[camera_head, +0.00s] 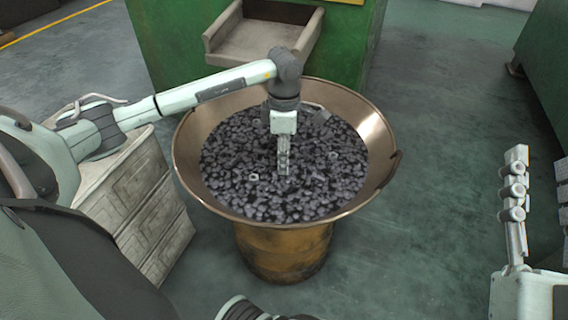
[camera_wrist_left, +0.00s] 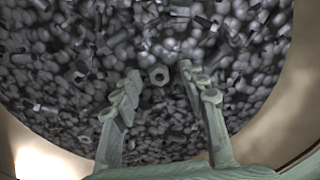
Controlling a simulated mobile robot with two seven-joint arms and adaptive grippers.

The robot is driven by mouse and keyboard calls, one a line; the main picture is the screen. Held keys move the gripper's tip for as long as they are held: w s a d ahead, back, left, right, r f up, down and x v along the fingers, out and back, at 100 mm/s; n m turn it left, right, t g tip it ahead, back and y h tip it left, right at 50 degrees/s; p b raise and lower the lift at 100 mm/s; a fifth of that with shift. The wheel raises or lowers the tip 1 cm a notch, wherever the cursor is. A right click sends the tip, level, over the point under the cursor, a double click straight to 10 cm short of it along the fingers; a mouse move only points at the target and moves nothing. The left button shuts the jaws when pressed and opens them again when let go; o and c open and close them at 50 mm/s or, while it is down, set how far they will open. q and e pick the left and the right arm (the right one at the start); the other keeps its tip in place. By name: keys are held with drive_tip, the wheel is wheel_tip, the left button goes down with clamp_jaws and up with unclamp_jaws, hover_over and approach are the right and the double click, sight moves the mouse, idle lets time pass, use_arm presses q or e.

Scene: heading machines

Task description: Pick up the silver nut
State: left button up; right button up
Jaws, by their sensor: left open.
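A silver nut (camera_wrist_left: 159,75) with a dark round hole lies on the heap of dark metal parts in the left wrist view. It shows in the gap between the fingertips of my left gripper (camera_wrist_left: 160,72), which is open and empty. In the head view my left gripper (camera_head: 283,170) points down over the middle of the heap; its fingers overlap there, and I cannot tell how far the tips are above the parts. My right gripper (camera_head: 540,170) is at the right edge of the head view, its fingers apart and empty, away from the bowl.
The parts fill a wide metal bowl (camera_head: 382,143) on a rusty yellow drum (camera_head: 283,250). A green machine with a grey chute (camera_head: 250,40) stands behind it. A pale drawer cabinet (camera_head: 150,205) is close on the left. The floor to the right of the bowl is clear.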

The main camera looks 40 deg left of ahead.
use_arm(q)
drive_tip(key=shift+c, duration=0.5)
clamp_jaws()
